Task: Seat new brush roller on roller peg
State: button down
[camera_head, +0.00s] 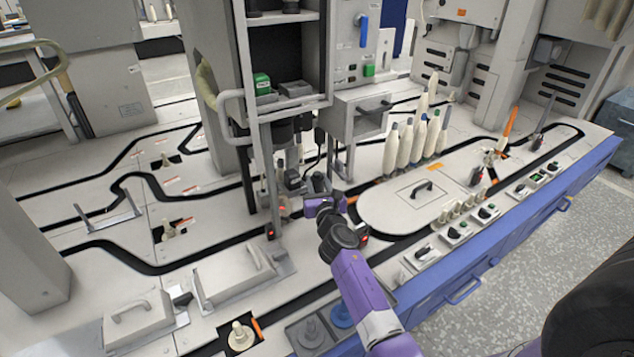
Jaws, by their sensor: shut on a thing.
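My gripper (317,184) is at the end of my purple arm, low beside the foot of the tall grey machine column. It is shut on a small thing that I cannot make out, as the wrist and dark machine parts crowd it. I cannot tell whether this is the new brush roller. A pale upright peg (239,335) stands in a dark square recess at the lower left, with an orange strip beside it. Whether it is the roller peg is unclear. A grey round part (311,331) and a blue round part (342,315) sit at the front edge, left of my arm.
Grey handled covers (237,277) lie on the left deck. Switch boxes (456,233) line the right front edge. The machine column (262,140) and its shelves stand close to my gripper.

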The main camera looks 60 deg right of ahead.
jog(key=c, duration=0.9)
grip_release()
jog(key=shift+s+d, duration=0.15)
jog(key=shift+w+a+p+v, duration=0.15)
jog(key=shift+p+v, duration=0.1)
jog(key=shift+v, duration=1.7)
jog(key=shift+w+a+p+v, duration=0.15)
jog(key=shift+p+v, duration=0.1)
jog(key=shift+v, duration=1.75)
